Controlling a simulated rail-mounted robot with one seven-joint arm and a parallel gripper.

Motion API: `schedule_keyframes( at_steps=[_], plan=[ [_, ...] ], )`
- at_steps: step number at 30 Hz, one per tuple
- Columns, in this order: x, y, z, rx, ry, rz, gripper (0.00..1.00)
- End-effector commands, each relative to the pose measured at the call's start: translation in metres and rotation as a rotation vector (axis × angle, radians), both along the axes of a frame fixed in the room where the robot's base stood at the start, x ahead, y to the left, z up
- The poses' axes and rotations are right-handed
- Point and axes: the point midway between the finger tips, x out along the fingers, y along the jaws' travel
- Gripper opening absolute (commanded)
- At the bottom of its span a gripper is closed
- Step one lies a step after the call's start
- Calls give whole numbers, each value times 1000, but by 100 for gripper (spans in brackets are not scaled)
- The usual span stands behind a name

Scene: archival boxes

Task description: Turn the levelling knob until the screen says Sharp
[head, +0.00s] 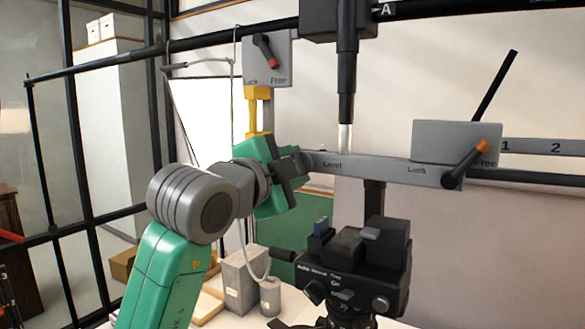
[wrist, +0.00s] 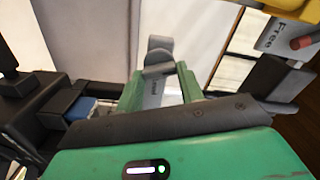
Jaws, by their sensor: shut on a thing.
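The grey bar (head: 385,169) carries the words Level and Lock. My gripper (head: 297,165) is at its left end, by the word Level, and covers most of the levelling knob there. I see no screen with readable text, so the word Sharp does not show in either view.
A dark camera-like unit (head: 352,262) stands below the bar. Another orange-tipped lever (head: 465,163) is at the bar's right end.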

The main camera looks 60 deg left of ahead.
Motion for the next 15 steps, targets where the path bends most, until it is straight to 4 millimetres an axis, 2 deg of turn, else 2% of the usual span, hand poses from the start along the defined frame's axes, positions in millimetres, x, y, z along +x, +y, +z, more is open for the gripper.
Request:
schedule_keyframes(
  at_steps=[15],
  plan=[
    [0,-1,1,36,20,-1,14]
  ],
)
